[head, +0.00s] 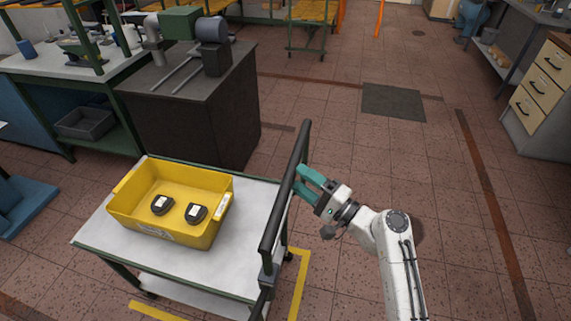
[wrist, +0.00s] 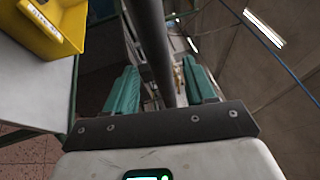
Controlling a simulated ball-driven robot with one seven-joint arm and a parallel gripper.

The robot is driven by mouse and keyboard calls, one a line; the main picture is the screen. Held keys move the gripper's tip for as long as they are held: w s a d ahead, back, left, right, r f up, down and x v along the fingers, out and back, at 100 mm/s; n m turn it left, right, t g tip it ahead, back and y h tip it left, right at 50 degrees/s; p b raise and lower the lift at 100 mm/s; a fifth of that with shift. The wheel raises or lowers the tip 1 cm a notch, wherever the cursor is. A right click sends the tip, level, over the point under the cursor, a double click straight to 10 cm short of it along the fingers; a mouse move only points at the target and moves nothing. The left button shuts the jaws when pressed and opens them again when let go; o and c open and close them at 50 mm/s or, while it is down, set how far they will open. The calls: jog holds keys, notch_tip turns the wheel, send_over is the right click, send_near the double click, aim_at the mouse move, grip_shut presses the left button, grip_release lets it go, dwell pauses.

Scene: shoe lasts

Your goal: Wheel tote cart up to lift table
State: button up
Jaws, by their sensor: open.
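The tote cart (head: 255,190) has a pale grey top and a black push handle (head: 285,195) along its right side. A yellow tote (head: 180,235) with two dark shoe-last pieces stands on it. My gripper (head: 303,180) is at the handle's right side, its teal fingers open. In the wrist view, the handle bar (wrist: 150,40) runs between the two open fingers (wrist: 160,88), with gaps beside it. The tote also shows in the wrist view (wrist: 55,35). I cannot tell for certain which thing is the lift table; a low blue piece (head: 28,205) stands at the far left.
A dark cabinet (head: 190,125) with a machine on top stands right behind the cart. A green-framed workbench (head: 75,70) is at the back left. A dark floor mat (head: 393,102) lies ahead. Drawers (head: 540,85) stand at the right. Yellow tape (head: 300,280) marks the floor. The middle floor is clear.

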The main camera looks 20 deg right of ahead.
jog(key=x, duration=0.5)
jog(key=shift+w+a+p, duration=0.25)
jog(key=shift+p, duration=0.15)
grip_shut()
